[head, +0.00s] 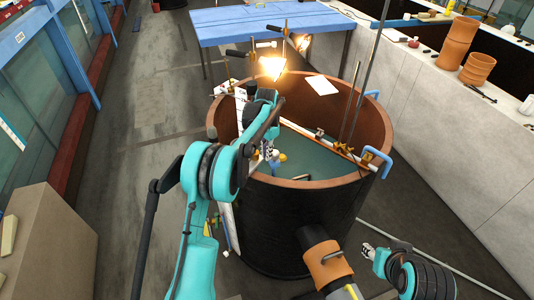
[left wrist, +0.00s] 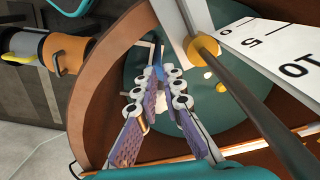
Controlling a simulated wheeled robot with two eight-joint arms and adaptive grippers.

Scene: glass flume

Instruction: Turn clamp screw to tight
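My left gripper (head: 268,152) reaches down inside the near part of the round tank (head: 285,238). A blue piece (left wrist: 157,60) shows at or beyond the fingertips; contact cannot be told. A brass-coloured collar (left wrist: 203,48) sits on a dark rod at the right, apart from the fingers. Which part is the clamp screw is not clear. My right gripper (head: 368,251) is small, outside the tank at lower right; its opening cannot be told.
A white scale board (left wrist: 265,40) lies beside the rod. A lit lamp (head: 271,67) stands over the tank's far side, near a blue table (head: 270,22). Blue handles (head: 376,160) stick out at the tank's right rim.

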